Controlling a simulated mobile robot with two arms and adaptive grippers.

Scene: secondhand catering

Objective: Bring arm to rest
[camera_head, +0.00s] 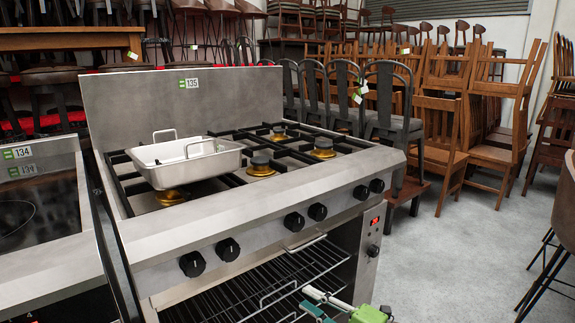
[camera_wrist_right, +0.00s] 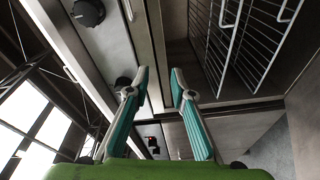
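My right gripper (camera_head: 322,303) is at the bottom edge of the head view, in front of the stove's oven opening. In the right wrist view my right gripper (camera_wrist_right: 159,76) shows two teal and grey fingers with a gap between the tips and nothing held. The steel stove (camera_head: 240,215) stands ahead, with black knobs along its front. A steel tray (camera_head: 190,160) with wire handles sits on its left burners. My left gripper is not in view.
The oven's wire racks (camera_head: 250,295) show below the knobs, close to my right gripper; they also show in the wrist view (camera_wrist_right: 240,40). Another cooktop (camera_head: 40,220) stands at left. Wooden chairs (camera_head: 465,110) are stacked behind.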

